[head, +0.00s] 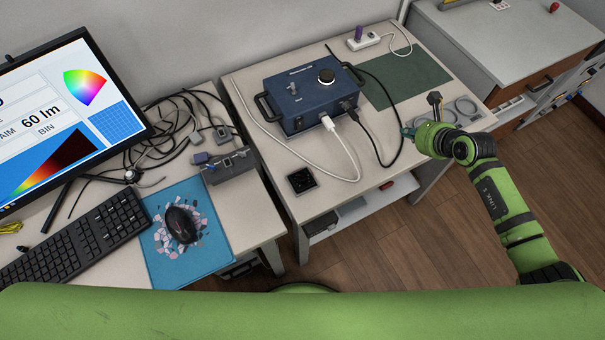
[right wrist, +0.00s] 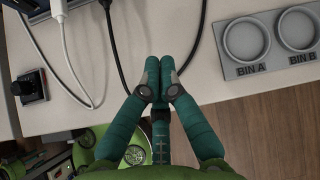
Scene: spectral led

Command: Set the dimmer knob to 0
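My right gripper (head: 406,131) is over the table's front edge, to the right of and nearer than the box, apart from the knob. In the right wrist view its teal fingertips (right wrist: 159,66) meet with nothing visible between them. My left gripper is not in view.
White and black cables run from the box's front; the black cable (right wrist: 116,50) passes near my right fingertips. A grey holder (right wrist: 262,46) marked BIN A and BIN B is right of them. A small black square device (head: 301,180) sits at the table's front. A monitor (head: 60,120) stands left.

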